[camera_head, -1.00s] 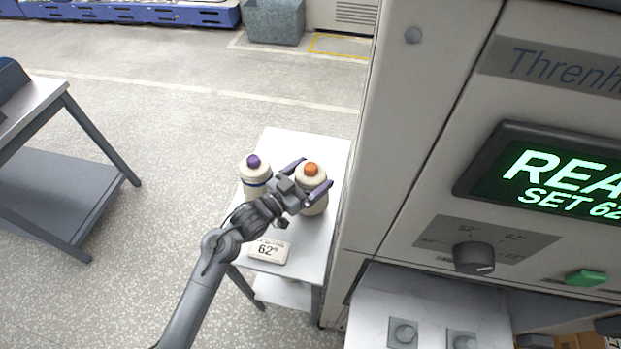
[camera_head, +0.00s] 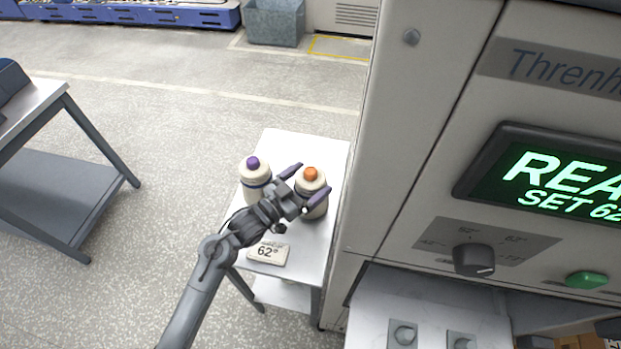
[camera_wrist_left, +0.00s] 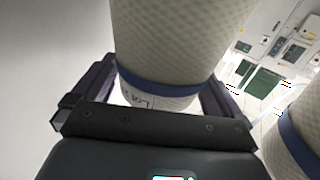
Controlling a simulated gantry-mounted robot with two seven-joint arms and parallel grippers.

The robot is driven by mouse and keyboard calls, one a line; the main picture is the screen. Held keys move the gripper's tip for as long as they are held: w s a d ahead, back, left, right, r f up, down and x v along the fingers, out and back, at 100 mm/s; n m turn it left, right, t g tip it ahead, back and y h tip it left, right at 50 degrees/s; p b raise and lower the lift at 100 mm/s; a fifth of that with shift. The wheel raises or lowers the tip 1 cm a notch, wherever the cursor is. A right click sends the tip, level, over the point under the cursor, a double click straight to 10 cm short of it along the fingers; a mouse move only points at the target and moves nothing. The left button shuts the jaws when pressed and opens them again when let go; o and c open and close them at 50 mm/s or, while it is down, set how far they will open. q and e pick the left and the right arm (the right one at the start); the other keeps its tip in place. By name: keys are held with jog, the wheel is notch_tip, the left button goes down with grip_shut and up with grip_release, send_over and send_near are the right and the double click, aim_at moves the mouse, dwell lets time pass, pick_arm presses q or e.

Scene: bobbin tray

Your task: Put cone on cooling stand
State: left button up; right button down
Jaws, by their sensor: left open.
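A cream cone with an orange tip (camera_head: 311,176) stands upright on a small white table (camera_head: 282,141) beside the machine. A second cream cone with a purple tip (camera_head: 253,165) and a blue band stands to its left. My left gripper (camera_head: 304,184) is open, its purple-grey fingers on either side of the orange-tipped cone. In the left wrist view that cone's textured body (camera_wrist_left: 178,45) and blue band fill the space between the fingers; I cannot tell whether they touch it. The purple-tipped cone (camera_wrist_left: 300,125) shows at the right edge there. My right gripper is out of view.
A card reading 62 (camera_head: 267,253) lies at the table's near end. The large machine (camera_head: 400,120) rises close on the table's right, with a READY display (camera_head: 560,175), a dial (camera_head: 474,260) and a green button (camera_head: 586,280). A grey bench (camera_head: 60,185) stands left across clear floor.

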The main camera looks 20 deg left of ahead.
pick_arm(q)
jog(key=v, duration=1.1)
jog(key=shift+p, duration=0.4)
jog(key=shift+s, duration=0.1)
